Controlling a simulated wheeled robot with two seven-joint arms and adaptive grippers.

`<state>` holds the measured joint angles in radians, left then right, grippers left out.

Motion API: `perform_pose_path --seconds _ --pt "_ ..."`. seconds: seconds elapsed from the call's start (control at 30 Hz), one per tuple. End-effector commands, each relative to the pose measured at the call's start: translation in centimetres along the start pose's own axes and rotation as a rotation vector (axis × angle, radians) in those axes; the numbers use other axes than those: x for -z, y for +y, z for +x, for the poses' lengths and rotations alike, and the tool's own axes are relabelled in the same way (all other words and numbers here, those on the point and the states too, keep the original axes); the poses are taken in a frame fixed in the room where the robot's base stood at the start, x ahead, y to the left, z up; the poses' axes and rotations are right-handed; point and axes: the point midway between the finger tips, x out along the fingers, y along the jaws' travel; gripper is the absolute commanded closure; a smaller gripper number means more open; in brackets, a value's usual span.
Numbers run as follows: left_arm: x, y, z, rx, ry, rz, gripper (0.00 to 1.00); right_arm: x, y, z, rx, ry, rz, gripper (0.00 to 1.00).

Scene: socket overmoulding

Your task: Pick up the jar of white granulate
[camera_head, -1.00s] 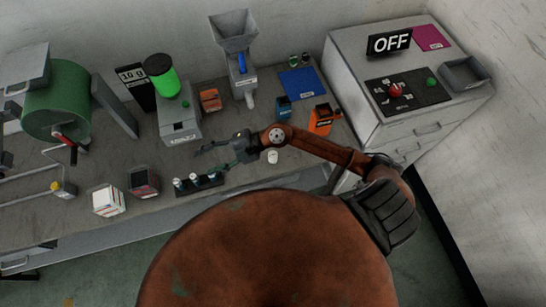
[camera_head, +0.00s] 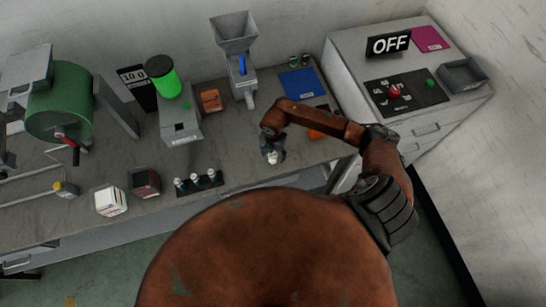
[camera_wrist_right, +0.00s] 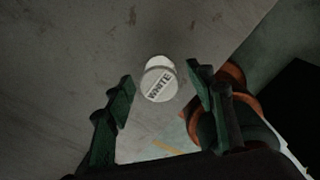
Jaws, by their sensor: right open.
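The jar of white granulate (camera_head: 272,158) is small and white and stands on the bench near its front edge. In the right wrist view its round lid (camera_wrist_right: 158,85) reads "WHITE". My right gripper (camera_head: 272,152) points down over the jar. Its two dark green fingers (camera_wrist_right: 160,76) are open, and the jar shows in the gap between them, apart from both. I cannot tell how far the tips are above the lid.
A rack with several small bottles (camera_head: 200,183) stands left of the jar. A hopper machine (camera_head: 240,70) and a blue mat (camera_head: 299,84) are behind. The bench around the jar is mostly clear.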

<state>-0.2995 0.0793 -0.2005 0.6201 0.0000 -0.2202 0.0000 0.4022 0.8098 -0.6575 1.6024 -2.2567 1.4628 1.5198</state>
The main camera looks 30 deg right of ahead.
Motion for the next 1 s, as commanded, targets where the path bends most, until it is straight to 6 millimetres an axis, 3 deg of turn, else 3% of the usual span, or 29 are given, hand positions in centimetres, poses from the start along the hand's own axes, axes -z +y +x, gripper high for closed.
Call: perform_pose_path --seconds 0.2,0.43,1.0 --pt "0.0 0.0 -0.4 0.000 0.000 0.000 0.60 0.0 0.1 2.2 0.000 0.001 0.000 0.50" --pt "0.0 0.0 -0.3 0.000 -0.001 -0.001 0.60 0.0 0.1 2.4 -0.001 0.000 -0.001 0.50" --pt "0.0 0.0 -0.3 0.000 -0.001 -0.001 0.60 0.0 0.1 2.3 -0.001 0.001 -0.001 0.89"
